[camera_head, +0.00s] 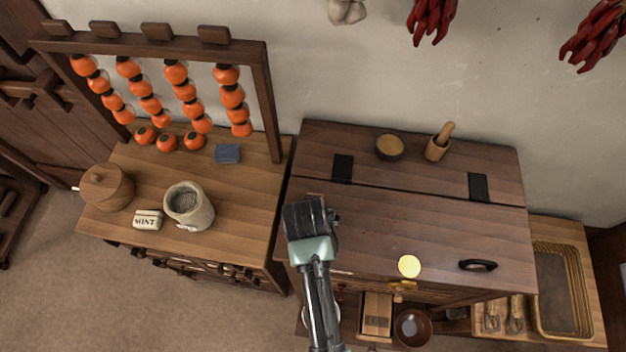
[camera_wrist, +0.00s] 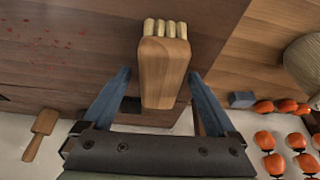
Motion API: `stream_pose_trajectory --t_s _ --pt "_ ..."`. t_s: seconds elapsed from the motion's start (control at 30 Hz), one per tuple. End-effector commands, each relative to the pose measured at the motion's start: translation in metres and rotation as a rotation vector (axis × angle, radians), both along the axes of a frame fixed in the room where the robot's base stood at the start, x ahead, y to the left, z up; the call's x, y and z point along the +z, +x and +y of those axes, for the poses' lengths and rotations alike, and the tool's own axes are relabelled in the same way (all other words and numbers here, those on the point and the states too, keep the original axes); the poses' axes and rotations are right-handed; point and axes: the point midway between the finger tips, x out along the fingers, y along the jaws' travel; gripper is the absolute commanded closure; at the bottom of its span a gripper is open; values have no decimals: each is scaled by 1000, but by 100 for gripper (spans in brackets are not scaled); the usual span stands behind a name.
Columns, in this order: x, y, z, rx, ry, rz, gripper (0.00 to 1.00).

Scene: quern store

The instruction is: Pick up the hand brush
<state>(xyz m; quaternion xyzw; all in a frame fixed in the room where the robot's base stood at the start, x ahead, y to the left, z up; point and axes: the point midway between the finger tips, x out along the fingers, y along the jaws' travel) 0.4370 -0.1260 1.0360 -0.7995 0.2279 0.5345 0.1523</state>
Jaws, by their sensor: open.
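The hand brush (camera_wrist: 164,70) shows in the wrist view as a wooden block with a row of pale bristle tufts at its far end. It appears to lie on the dark wooden chest top (camera_head: 400,225). My gripper (camera_head: 310,203) is over the left part of that chest in the head view and hides most or all of the brush there. In the wrist view its two blue-grey fingers are spread, one on each side of the brush, with a gap on both sides. The gripper is open and empty.
The left table holds a sack (camera_head: 189,206), a lidded pot (camera_head: 106,187) and a persimmon rack (camera_head: 150,45).

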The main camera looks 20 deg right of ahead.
Motion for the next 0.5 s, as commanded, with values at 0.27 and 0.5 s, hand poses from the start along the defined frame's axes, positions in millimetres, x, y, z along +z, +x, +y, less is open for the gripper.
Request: stream_pose_trajectory --t_s 0.27,0.5 --pt "0 0 0 0 0 0 26" --pt "0 0 0 0 0 0 69"
